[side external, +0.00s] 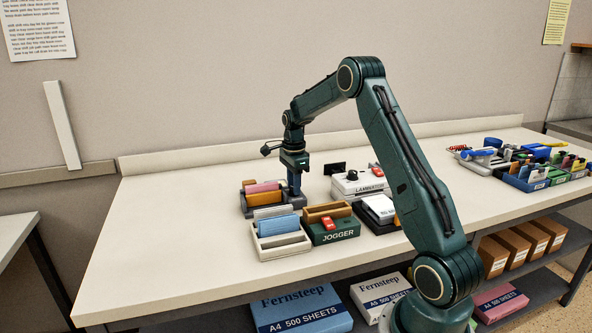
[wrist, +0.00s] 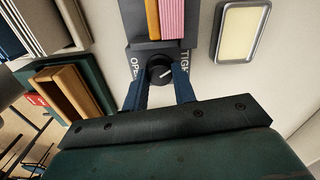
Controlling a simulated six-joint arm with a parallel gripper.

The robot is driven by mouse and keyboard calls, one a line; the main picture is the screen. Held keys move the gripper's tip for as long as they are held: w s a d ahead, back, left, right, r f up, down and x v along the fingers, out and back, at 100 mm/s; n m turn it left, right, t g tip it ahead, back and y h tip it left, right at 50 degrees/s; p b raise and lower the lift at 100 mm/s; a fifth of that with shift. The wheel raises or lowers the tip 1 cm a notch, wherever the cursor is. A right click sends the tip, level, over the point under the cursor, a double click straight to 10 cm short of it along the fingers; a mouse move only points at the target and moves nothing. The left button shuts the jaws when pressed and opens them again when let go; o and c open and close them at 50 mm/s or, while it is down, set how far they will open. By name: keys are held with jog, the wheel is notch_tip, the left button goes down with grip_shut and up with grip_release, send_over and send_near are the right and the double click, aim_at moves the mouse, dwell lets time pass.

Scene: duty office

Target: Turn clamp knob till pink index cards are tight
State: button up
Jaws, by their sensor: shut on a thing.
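The clamp (side external: 248,208) is a dark grey holder on the table, left of my arm. The pink index cards (side external: 263,188) stand in it beside an orange board (side external: 264,179). In the wrist view the pink cards (wrist: 173,20) show as a striped pink block next to the orange board (wrist: 152,20). My gripper (wrist: 160,82) is shut on the knob, a blue finger on each side. In the side view my gripper (side external: 295,192) hides the knob.
A green jogger box (side external: 331,233) and a cream tray (side external: 282,250) with blue and grey blocks stand in front. A white laminator (side external: 357,187) is to the right. A yellow pad in a grey frame (wrist: 241,32) lies near the clamp. Bare table is at left.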

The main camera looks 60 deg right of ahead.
jog(key=shift+m, duration=0.3)
jog(key=o, duration=1)
jog(key=shift+r, duration=0.15)
notch_tip(320, 180, up, 14)
jog(key=shift+f, duration=0.2)
dwell(0.3)
